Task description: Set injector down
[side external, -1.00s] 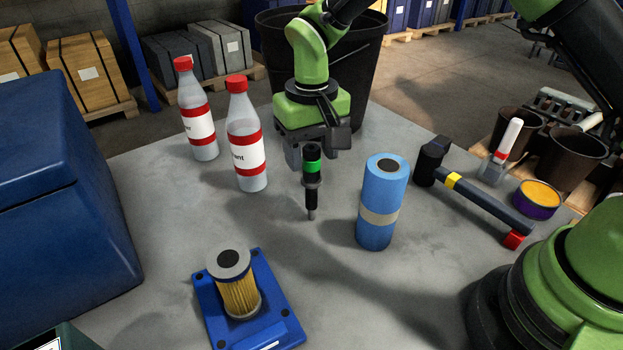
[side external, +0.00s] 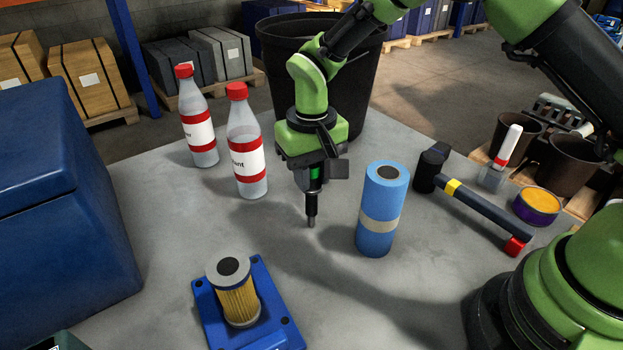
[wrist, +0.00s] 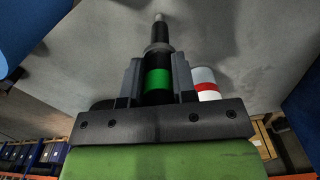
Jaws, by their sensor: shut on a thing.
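The injector (side external: 312,205) is a slim black part with a green band and a narrow metal tip. My gripper (side external: 316,183) is shut on its upper body and holds it upright, tip down, over the grey table. Whether the tip touches the table cannot be told. In the wrist view my gripper (wrist: 158,85) has one finger on each side of the injector's green band, and the injector (wrist: 158,45) extends away toward the table.
A blue roll (side external: 381,212) stands close on the right. Two bottles (side external: 246,145) (side external: 198,120) stand at left. A filter (side external: 237,295) on a blue base (side external: 275,322) is in front. A hammer (side external: 475,205) lies at right. Table between is clear.

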